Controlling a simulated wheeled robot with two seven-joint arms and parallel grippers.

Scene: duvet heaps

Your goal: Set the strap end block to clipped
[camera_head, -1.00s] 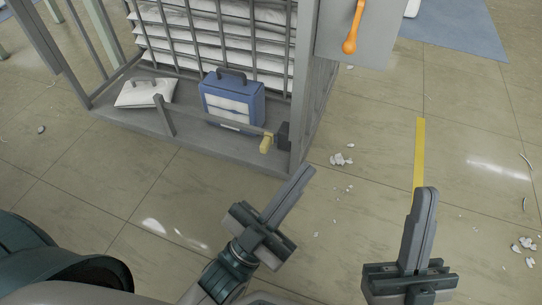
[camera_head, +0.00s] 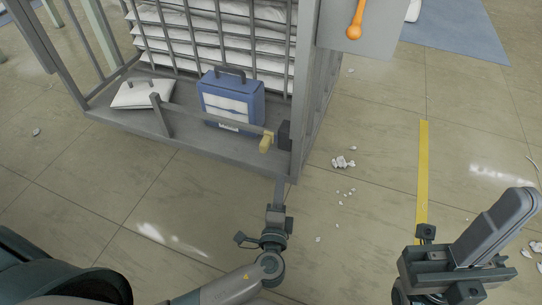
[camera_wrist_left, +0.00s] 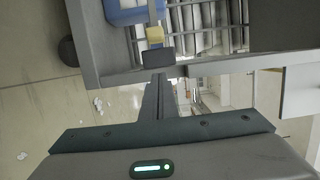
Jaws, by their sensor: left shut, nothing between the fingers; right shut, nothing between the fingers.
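The yellow strap end block (camera_head: 265,143) is at the right end of a grey strap (camera_head: 215,120) across the front of the cage cart's shelf. A dark block (camera_head: 284,136) is right beside it on the corner post; I cannot tell whether they touch. The left wrist view also shows the yellow block (camera_wrist_left: 155,35) and the dark block (camera_wrist_left: 158,56). My left gripper (camera_head: 279,183) is shut and empty, pointing toward the cart's front corner, below and apart from the blocks. My right gripper (camera_head: 527,200) is shut and empty over the floor at lower right.
A blue case (camera_head: 232,98) and a white bag (camera_head: 143,93) sit on the cart's shelf (camera_head: 215,147) behind the strap. Folded white layers lie behind bars. An orange handle (camera_head: 355,20) is on a grey panel. White crumbs and a yellow floor line (camera_head: 422,170) lie right.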

